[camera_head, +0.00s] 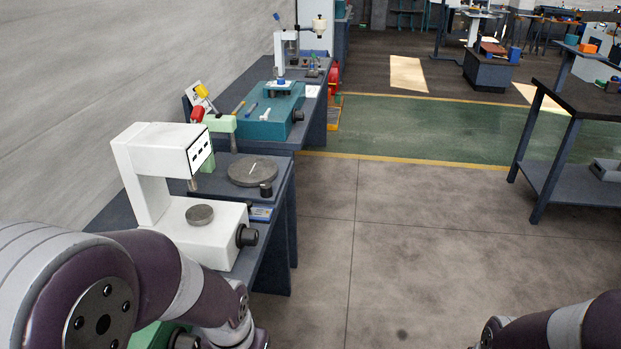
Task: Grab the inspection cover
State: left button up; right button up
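A flat round grey disc with a pale line across its top lies on a dark plate on the bench along the wall. It may be the inspection cover (253,171), but I cannot tell for sure. A small black knob stands at its right front edge. My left arm enters from the lower left, in front of the bench, and its gripper is not in view. My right arm shows only at the lower right corner, over the floor, and its gripper is not in view either.
A white C-shaped machine (160,175) with a small round grey table (200,215) stands nearer than the disc. A teal machine (268,115) stands beyond it. A dark shelf table (560,180) is at the right. The floor (400,250) between is clear.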

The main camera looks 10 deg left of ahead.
aim_at(255, 212)
jog(key=i+u, duration=0.2)
jog(key=i, duration=0.2)
jog(key=i+l+u, duration=0.15)
jog(key=i, duration=0.3)
jog(key=i+l+u, duration=0.2)
jog(key=i, duration=0.2)
jog(key=i+l+u, duration=0.15)
jog(key=i, duration=0.25)
jog(key=i+l+u, duration=0.3)
jog(key=u, duration=0.15)
jog(key=i+l+u, duration=0.6)
jog(key=l+u, duration=0.25)
jog(key=l, duration=0.1)
